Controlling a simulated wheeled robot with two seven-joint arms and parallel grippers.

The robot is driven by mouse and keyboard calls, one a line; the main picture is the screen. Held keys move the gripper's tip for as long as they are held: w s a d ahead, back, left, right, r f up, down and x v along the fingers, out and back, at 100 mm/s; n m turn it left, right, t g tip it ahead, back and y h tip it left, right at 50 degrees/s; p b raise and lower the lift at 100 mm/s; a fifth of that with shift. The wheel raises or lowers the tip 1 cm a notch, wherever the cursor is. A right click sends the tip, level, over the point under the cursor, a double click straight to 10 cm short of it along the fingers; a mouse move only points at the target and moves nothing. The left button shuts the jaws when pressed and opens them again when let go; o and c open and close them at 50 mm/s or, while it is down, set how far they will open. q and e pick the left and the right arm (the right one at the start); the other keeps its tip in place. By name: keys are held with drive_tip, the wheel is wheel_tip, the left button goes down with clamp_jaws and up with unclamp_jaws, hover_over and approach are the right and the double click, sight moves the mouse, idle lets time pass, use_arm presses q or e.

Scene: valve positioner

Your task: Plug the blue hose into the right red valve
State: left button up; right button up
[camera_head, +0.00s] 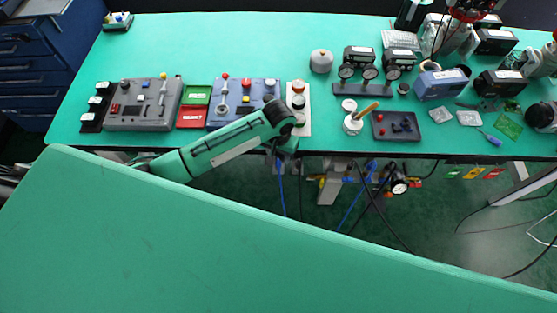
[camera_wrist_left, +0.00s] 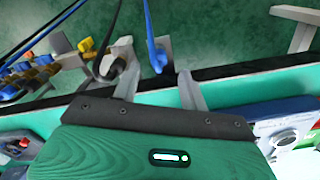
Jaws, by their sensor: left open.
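The blue hose (camera_wrist_left: 151,38) shows in the left wrist view, with its lower end between the spread fingers of my left gripper (camera_wrist_left: 157,66). I cannot tell whether either finger touches it. In the head view a thin blue hose (camera_head: 282,185) hangs below the table's front edge, under my left gripper (camera_head: 286,147), which is open and points down there. Valve fittings in yellow, blue and red (camera_head: 322,182) are small below the edge, and the right red valve cannot be singled out.
A large green surface (camera_head: 200,250) fills the foreground.

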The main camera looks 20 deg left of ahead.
sight(279, 162)
use_arm(q)
wheel_tip(279, 162, down, 6)
drive_tip(key=shift+f+p, duration=0.1)
drive_tip(key=shift+p, duration=0.2)
clamp_jaws()
idle(0.3)
